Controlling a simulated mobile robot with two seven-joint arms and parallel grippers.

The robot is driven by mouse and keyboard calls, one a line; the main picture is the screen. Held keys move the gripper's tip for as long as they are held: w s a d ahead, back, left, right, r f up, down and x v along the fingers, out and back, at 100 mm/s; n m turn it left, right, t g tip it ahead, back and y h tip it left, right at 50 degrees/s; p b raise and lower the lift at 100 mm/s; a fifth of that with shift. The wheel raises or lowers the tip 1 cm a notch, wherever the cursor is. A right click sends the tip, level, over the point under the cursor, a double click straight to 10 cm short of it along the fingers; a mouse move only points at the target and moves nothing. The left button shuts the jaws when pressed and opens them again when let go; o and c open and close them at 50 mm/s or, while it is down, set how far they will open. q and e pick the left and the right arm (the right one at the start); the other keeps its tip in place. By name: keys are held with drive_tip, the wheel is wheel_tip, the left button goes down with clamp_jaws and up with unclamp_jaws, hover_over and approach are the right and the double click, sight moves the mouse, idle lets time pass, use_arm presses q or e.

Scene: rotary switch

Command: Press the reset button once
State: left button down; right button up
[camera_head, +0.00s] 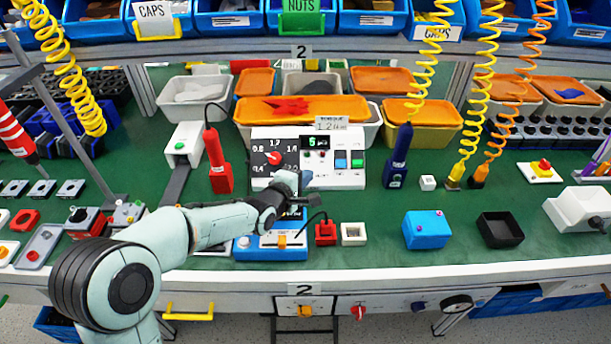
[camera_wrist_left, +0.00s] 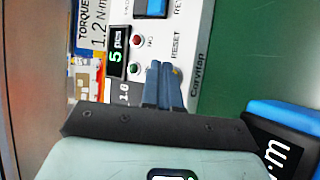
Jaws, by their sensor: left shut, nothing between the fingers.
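The white control box (camera_head: 345,180) stands mid-table in the head view, with a red rotary knob (camera_head: 274,158) on a black dial and a display reading 5. In the left wrist view the RESET label (camera_wrist_left: 175,45) is on its panel. A small yellow spot, perhaps the reset button (camera_wrist_left: 177,72), shows at the tip of my fingers, mostly hidden by them. My left gripper (camera_head: 307,180) is shut and empty, its blue fingers (camera_wrist_left: 163,88) pointing at the panel beside the label. I cannot tell whether they touch it. My right gripper is not in view.
A blue unit (camera_head: 270,247) lies below my left gripper. A blue box (camera_head: 427,229) and a black tray (camera_head: 500,229) stand to the right.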

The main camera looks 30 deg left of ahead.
use_arm(q)
drive_tip(key=shift+w+f, duration=0.1)
idle(0.7)
drive_tip(key=shift+w+a+f, duration=0.15)
drive_tip(key=shift+a+f, duration=0.05)
drive_tip(key=shift+w+a+f, duration=0.15)
drive_tip(key=shift+a+f, duration=0.1)
drive_tip(key=shift+f, duration=0.55)
idle(1.1)
drive_tip(key=shift+d+r, duration=0.1)
drive_tip(key=shift+d, duration=0.05)
drive_tip(key=shift+s+d+r, duration=0.15)
drive_tip(key=shift+s, duration=0.25)
drive_tip(key=shift+s+d+r+p, duration=0.35)
drive_tip(key=shift+s+r, duration=0.15)
drive_tip(key=shift+r, duration=0.2)
drive_tip(key=shift+s+d+r+p, duration=0.3)
drive_tip(key=shift+s+r, duration=0.2)
drive_tip(key=shift+r, duration=0.25)
drive_tip(key=shift+s+d+r+p, duration=0.3)
drive_tip(key=shift+s+r, duration=0.2)
drive_tip(key=shift+r, duration=0.2)
